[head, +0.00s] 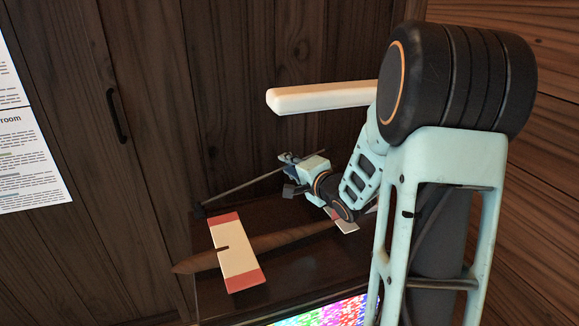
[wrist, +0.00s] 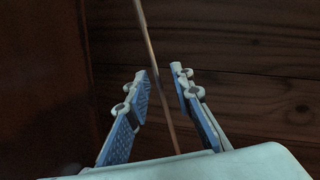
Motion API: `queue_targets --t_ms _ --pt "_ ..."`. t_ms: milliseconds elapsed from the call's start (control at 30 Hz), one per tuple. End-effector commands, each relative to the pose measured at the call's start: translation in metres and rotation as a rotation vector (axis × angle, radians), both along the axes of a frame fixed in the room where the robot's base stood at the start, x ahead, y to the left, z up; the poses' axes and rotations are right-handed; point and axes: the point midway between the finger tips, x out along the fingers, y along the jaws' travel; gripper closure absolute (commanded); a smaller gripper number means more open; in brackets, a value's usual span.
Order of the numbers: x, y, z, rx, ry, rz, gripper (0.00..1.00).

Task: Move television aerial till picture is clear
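The television (head: 335,312) stands at the bottom of the head view. The visible part of its screen is full of coloured speckle, with no clear picture. The aerial (head: 240,184) is a thin dark rod slanting up to the right from the back left of the set's dark top. My gripper (head: 289,172) is at the rod's upper end. In the wrist view my gripper (wrist: 163,80) is open, its two blue-padded fingers on either side of the thin rod (wrist: 151,45). Gaps show between the rod and the fingertips.
A wooden model plane (head: 290,238) with a cream and red wing (head: 236,252) lies on the television's top, below my forearm and in front of the aerial. A dark wooden door with a handle (head: 117,116) stands behind. A printed notice (head: 28,150) hangs at left.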

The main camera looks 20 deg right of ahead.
Motion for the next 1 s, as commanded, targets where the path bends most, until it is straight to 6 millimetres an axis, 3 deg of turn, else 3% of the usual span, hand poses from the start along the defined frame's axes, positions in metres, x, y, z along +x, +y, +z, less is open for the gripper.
queue_targets --t_ms 200,633,767,1000 --pt "0.000 0.000 0.000 0.000 0.000 0.000 1.00" --pt "0.000 0.000 0.002 -0.005 0.000 0.000 1.00" --pt "0.000 0.005 0.019 -0.052 -0.003 0.000 1.00" --pt "0.000 0.028 0.065 -0.247 -0.004 0.003 1.00"
